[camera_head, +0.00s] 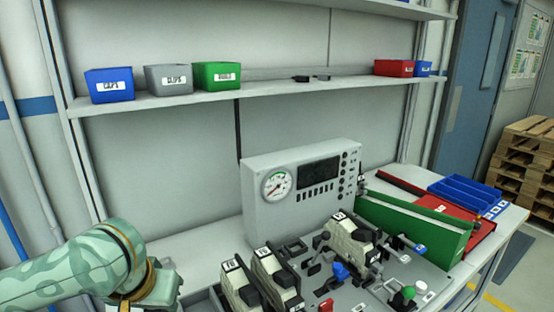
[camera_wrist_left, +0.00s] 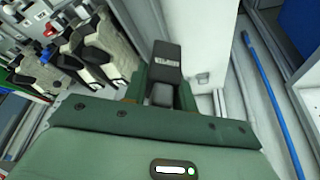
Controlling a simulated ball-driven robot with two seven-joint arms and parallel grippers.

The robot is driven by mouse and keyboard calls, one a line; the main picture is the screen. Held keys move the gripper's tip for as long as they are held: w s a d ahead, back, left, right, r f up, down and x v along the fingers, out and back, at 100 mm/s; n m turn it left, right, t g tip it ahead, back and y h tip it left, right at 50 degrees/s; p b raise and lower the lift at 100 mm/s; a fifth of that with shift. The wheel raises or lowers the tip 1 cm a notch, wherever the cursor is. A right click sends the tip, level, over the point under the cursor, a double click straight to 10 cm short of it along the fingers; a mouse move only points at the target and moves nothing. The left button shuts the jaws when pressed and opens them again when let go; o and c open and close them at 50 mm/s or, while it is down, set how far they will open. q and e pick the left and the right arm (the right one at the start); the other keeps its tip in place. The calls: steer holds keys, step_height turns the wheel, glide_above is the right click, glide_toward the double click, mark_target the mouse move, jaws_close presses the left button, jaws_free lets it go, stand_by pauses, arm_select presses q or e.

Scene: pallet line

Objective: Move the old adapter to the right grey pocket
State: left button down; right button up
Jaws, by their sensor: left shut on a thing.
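My left arm comes in at the lower left of the head view, and its gripper (camera_head: 150,292) is partly cut off by the bottom edge. In the left wrist view my left gripper (camera_wrist_left: 162,98) is shut on a dark grey block with a small pale label (camera_wrist_left: 166,55), which looks like the old adapter. The block is hidden in the head view. A grey tray edge (camera_head: 203,302) shows beside the work plate at the bottom of the head view; I cannot tell whether it belongs to the right grey pocket. My right gripper is not in view.
A fixture plate (camera_head: 350,290) carries several cream-and-black clamps (camera_head: 270,275). A grey gauge box (camera_head: 300,190) stands behind it. A green bin (camera_head: 415,225), a red tray (camera_head: 482,228) and a blue tray (camera_head: 465,195) lie to the right. The bench left of the gauge box is clear.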

arm_select(q)
steer(key=s, duration=0.1)
steer(key=s+r, duration=0.2)
steer(key=s, duration=0.1)
stand_by(0.3)
steer(key=shift+f, duration=0.15)
